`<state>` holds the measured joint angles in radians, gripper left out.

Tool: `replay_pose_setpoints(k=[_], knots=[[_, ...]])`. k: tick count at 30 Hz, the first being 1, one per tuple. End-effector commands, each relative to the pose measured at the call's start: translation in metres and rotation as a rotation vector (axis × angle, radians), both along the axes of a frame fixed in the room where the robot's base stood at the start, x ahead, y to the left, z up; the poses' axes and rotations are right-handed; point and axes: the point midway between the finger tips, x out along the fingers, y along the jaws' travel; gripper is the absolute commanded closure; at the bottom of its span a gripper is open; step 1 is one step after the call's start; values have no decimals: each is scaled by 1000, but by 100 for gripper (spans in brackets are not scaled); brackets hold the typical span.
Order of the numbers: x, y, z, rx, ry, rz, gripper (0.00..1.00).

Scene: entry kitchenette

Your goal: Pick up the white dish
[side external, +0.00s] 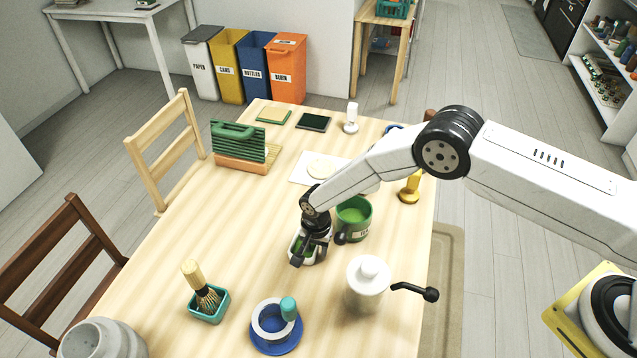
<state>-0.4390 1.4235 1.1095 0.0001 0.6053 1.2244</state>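A small white dish (293,246) with something green in it stands near the middle of the wooden table. My gripper (308,256) points down right at it, and its dark fingers cover much of the dish. I cannot tell whether the fingers are closed on the dish or only around it. The dish appears to be at table level.
A green mug (354,213) stands close to the right of my gripper, and a white lidded pot (368,278) with a black handle is in front of it. The table's left middle is clear.

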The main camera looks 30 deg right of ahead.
Motion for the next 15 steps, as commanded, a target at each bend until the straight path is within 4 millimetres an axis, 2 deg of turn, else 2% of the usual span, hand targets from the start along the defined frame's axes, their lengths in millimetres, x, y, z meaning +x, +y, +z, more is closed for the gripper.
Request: replay_pose_setpoints(k=[15], knots=[[0, 0, 7, 0, 0, 0, 55]])
